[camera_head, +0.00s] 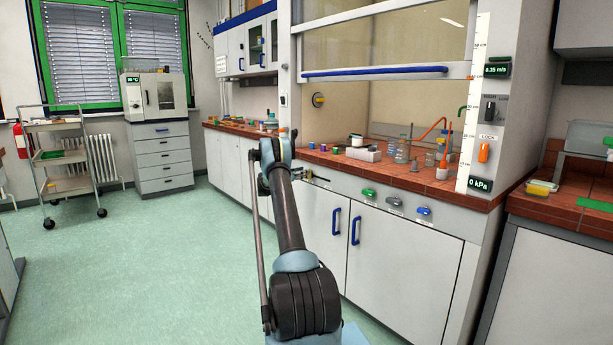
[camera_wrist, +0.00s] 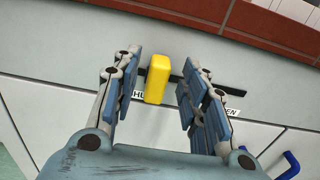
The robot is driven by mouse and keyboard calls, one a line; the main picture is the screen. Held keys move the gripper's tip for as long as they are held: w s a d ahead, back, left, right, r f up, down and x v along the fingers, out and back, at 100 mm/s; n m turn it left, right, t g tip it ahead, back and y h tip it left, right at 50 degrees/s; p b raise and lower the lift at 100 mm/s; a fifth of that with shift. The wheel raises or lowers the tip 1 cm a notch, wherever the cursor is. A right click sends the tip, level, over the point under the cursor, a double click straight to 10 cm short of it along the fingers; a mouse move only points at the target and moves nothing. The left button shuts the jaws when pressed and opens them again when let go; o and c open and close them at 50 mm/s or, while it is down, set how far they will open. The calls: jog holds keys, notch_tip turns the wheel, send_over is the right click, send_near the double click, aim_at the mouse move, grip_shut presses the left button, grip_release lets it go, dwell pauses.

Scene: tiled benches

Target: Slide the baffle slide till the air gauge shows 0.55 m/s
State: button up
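The baffle slide's yellow knob (camera_wrist: 157,79) sits on a dark horizontal slot (camera_wrist: 232,91) in the bench front. A partly covered label shows left of it, and one ending in "EN" right of it. The knob is left of the middle of the slot's visible part. My gripper (camera_wrist: 157,84) is open, its fingers on either side of the knob with gaps on both sides. In the head view my arm largely hides the gripper and knob. The air gauge (camera_head: 496,69), on the right post of the fume hood, reads 0.35 m/s.
Green and blue valve handles (camera_head: 395,201) stick out right of the slot. Blue door handles (camera_head: 355,230) are below. The tiled worktop (camera_head: 400,178) overhangs above, carrying glassware and small pots. The hood sash (camera_head: 375,73) is raised.

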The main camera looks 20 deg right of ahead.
jog(key=shift+x, duration=1.9)
grip_shut()
